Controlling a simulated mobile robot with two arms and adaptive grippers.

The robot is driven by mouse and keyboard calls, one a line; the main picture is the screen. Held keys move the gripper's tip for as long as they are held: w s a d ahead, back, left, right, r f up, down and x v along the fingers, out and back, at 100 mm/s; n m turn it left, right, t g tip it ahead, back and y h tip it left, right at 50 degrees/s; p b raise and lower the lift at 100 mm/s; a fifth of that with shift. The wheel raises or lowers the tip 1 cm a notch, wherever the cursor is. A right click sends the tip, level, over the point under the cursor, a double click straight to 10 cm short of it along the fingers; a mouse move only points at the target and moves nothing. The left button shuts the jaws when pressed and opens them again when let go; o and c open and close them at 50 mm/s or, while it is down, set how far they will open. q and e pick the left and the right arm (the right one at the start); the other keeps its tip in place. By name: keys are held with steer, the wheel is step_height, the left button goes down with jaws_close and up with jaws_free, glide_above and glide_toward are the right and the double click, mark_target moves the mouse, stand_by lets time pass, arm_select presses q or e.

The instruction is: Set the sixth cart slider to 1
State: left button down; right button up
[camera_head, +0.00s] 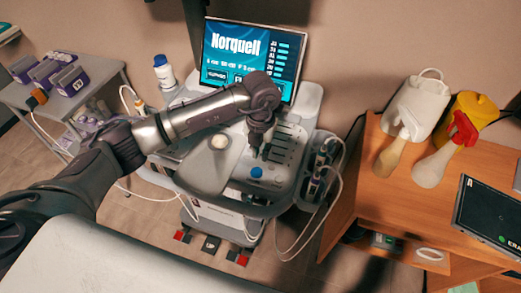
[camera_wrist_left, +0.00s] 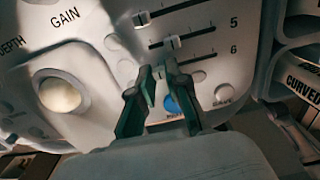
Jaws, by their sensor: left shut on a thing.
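The ultrasound cart (camera_head: 208,172) stands in the middle of the head view, with its slider panel (camera_head: 287,140) at the right of its console. In the left wrist view the sixth slider track (camera_wrist_left: 200,60) runs to the label 6 (camera_wrist_left: 234,50). My left gripper (camera_head: 262,152) points down at the panel. In the left wrist view its green fingertips (camera_wrist_left: 159,71) are shut on the sixth slider's knob, at the left end of the track. The fingers mostly hide the knob. My right gripper is in neither view.
The fifth slider's knob (camera_wrist_left: 175,41) sits just above the fingertips. A blue button (camera_wrist_left: 172,104) is just below, partly behind the fingers. A round trackball (camera_wrist_left: 60,95) is at left. A wooden desk (camera_head: 345,190) stands right of the cart.

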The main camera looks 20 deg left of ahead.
arm_select(q)
steer(key=shift+d+f+b, duration=0.1)
steer(key=shift+d+b, duration=0.4)
steer(key=shift+d, duration=0.55)
steer(key=c, duration=1.1)
jaws_free()
steer(key=shift+c, duration=0.2)
steer(key=shift+r, duration=0.2)
step_height(320, 180, up, 12)
steer(key=shift+f, duration=0.1)
